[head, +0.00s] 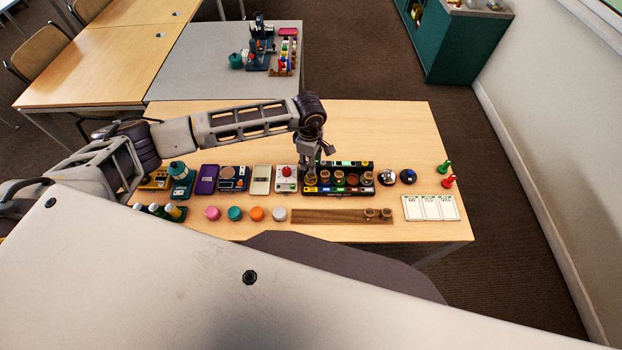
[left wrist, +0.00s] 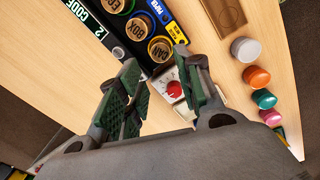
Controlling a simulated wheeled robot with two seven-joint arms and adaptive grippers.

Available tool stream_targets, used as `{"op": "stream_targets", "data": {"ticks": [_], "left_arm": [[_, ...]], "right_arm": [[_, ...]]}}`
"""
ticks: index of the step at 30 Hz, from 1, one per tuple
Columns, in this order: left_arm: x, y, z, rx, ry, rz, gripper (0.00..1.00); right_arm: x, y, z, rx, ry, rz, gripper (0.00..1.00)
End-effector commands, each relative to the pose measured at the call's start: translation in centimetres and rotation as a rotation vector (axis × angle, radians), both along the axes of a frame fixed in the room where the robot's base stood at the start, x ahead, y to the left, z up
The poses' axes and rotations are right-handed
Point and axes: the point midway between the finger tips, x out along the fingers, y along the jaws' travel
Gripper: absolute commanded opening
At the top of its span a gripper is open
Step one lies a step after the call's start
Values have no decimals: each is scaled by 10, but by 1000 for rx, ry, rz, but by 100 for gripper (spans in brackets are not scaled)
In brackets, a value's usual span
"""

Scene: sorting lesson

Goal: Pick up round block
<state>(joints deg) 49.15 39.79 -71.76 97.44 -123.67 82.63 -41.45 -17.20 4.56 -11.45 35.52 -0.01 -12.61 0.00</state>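Several wooden round blocks sit in a black rack (head: 340,192) with coloured labels. One round block (head: 352,178) shows in the head view, and one lettered "CAN" (left wrist: 160,48) shows in the left wrist view. Two more wooden round blocks (head: 387,213) stand at the right end of a brown wooden board (head: 325,216). My left gripper (head: 318,158) is above the left end of the rack, pointing down. In the left wrist view, its green-padded fingers (left wrist: 158,85) are apart with nothing between them. My right gripper is not in view.
A white box with a red knob (head: 286,177) is left of the rack. Pink (head: 212,213), teal, orange and white round pieces line the front. White cards (head: 430,207) lie at the right. The table's back half (head: 385,125) is clear.

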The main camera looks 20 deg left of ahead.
Motion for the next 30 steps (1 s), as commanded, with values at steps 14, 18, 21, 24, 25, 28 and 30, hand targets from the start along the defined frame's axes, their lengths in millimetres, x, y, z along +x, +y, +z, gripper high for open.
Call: {"op": "stream_targets", "data": {"ticks": [14, 18, 21, 24, 25, 28, 30], "left_arm": [[1, -1, -35, -1, 1, 0, 35], [1, -1, -36, -1, 1, 0, 35], [1, -1, -36, -1, 1, 0, 35], [1, -1, -36, -1, 1, 0, 35], [1, -1, -36, -1, 1, 0, 35], [1, -1, -37, 0, 1, 0, 35], [1, -1, -40, -1, 1, 0, 35]], "right_arm": [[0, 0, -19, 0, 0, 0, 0], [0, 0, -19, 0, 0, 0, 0], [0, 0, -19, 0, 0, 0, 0], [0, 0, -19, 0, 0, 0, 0], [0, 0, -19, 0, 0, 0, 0], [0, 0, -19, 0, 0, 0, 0], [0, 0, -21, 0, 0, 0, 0]]}}
